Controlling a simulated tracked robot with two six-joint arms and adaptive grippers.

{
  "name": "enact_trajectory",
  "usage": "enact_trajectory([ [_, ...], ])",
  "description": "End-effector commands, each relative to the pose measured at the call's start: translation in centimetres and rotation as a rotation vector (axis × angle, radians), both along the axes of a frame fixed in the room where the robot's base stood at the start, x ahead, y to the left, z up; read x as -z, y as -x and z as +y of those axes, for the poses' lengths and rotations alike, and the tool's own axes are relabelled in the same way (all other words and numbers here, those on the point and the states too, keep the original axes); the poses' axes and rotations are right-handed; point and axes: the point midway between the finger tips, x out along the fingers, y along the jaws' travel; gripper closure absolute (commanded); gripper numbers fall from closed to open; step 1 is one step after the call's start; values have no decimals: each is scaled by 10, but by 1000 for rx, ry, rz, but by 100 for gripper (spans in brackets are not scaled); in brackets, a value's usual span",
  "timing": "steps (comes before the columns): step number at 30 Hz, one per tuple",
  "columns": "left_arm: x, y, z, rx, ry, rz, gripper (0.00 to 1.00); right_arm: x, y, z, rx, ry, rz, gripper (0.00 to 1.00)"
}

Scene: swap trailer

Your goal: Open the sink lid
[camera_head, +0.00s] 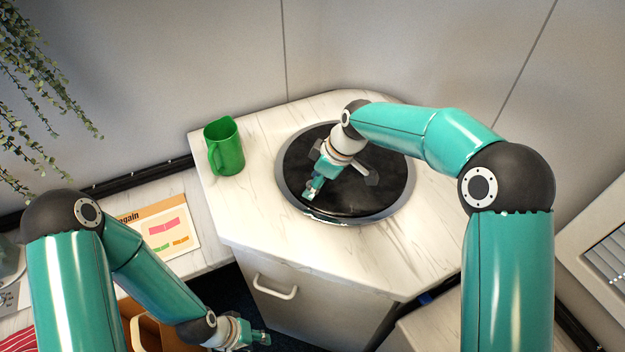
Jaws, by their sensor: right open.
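The sink lid (385,178) is a round, dark, glossy disc inside a grey rim (407,208) on the corner counter. It looks closed and lies flat. A grey piece (371,176), perhaps its handle, shows near its middle, beside my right gripper. My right gripper (311,193) is over the left part of the lid, open, its fingers pointing down and left; I cannot tell whether it touches the lid. My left gripper (262,338) is low at the bottom, in front of the cabinet and away from the sink; its finger opening is too small to tell.
A green jug (224,146) stands on the counter (262,225) left of the sink. A cabinet door with a white handle (275,287) is below. A printed sheet (160,232) lies on the lower left surface. A plant (40,75) hangs at the upper left. Walls close the back.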

Motion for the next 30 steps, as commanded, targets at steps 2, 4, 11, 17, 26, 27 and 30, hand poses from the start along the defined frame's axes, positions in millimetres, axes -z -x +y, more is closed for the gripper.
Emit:
enact_trajectory([
  [2, 0, 0, 0, 0, 0, 0, 60, 0, 0, 0, 0, 0, 0, 44],
  [4, 0, 0, 0, 0, 0, 0, 60, 0, 0, 0, 0, 0, 0, 44],
  [11, 0, 0, 0, 0, 0, 0, 60, 0, 0, 0, 0, 0, 1, 83],
  [17, 0, 0, 0, 0, 0, 0, 60, 0, 1, 0, -1, 0, 2, 100],
  [26, -2, 0, 0, 0, 0, 0, 60, -4, 1, 1, 0, -13, 9, 100],
  [27, -3, 0, 0, 0, 0, 0, 60, -7, 1, 0, 0, -20, 12, 100],
  [30, -6, 0, 0, 0, 0, 0, 60, -17, 0, -2, 1, -48, 23, 100],
])
